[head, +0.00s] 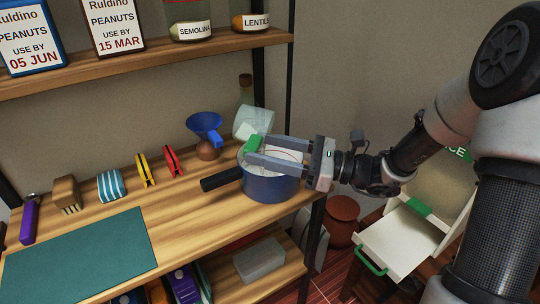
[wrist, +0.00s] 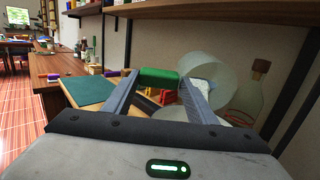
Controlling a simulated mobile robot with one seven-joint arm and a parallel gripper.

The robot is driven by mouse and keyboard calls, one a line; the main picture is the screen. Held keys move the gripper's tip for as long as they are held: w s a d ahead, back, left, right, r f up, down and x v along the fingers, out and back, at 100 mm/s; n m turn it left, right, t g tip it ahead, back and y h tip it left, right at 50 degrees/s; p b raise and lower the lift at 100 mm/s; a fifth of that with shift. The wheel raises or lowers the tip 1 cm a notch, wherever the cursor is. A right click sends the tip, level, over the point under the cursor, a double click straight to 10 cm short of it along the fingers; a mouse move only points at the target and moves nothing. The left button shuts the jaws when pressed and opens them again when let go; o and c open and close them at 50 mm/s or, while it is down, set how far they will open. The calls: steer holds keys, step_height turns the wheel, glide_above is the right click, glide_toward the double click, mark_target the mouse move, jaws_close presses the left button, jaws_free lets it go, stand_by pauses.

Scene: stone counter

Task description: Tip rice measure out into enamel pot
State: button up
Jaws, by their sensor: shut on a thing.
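The rice measure (head: 252,122) is a translucent cup with a green grip (head: 252,144). My gripper (head: 250,150) is shut on the green grip, which also shows between the fingertips in the wrist view (wrist: 158,79). The cup (wrist: 205,68) looks tilted well over on its side, above the back of the pot. A pale patch by the right finger may be rice, but I cannot tell. The enamel pot (head: 270,188) is blue with a pale inside and a black handle (head: 221,179) pointing left. My fingers cross above its opening and hide much of the inside.
A glass bottle (head: 245,88) stands behind the cup. A blue funnel (head: 204,124), red and yellow clips (head: 172,160) and a teal mat (head: 80,258) are to the left. The upper shelf (head: 150,65) holds jars and labelled boxes. The shelf edge is just right of the pot.

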steer(key=shift+s+d+f+t+y+b, duration=0.1)
steer(key=shift+d+f+t+y+b, duration=0.2)
steer(key=shift+y+b, duration=0.55)
steer(key=shift+s+d+f+t+y+b, duration=0.1)
steer(key=shift+d+f+y+b, duration=0.1)
steer(key=shift+d+y+b, duration=0.55)
stand_by(1.5)
